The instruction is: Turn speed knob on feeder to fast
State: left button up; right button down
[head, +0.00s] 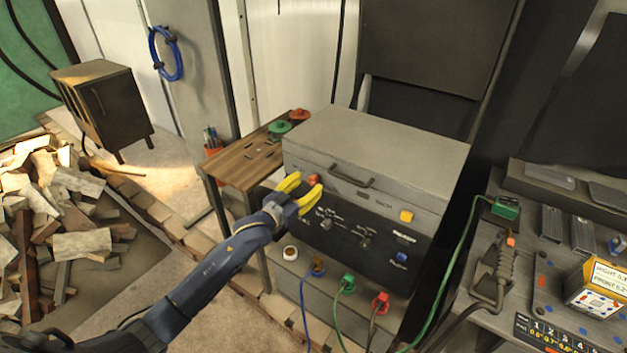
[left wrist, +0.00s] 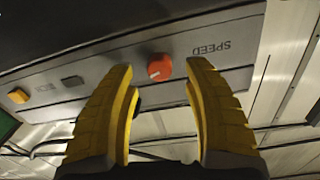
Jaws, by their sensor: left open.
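The feeder (head: 400,150) is a grey box with a handle, standing on a black control panel. Its speed knob (left wrist: 159,67) is red with a pale pointer mark and sits beside the word SPEED, upside down in the left wrist view. In the head view the knob (head: 314,180) shows as a small red-orange spot at the feeder's left front. My left gripper (head: 306,190) has yellow fingers and is open. In the left wrist view its fingertips (left wrist: 160,70) stand on either side of the knob, with visible gaps. I cannot tell their depth to the panel. My right gripper is not in view.
A yellow button (head: 406,216) sits on the feeder's right front. The black panel (head: 350,238) below has several knobs, with coloured cable plugs beneath. A wooden side table (head: 243,160) stands at left. A workbench (head: 545,270) with a torch is at right.

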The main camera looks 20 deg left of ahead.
aim_at(311, 181)
pick_arm(q)
jog(key=shift+x, duration=1.8)
jog(key=shift+c, duration=0.5)
grip_shut()
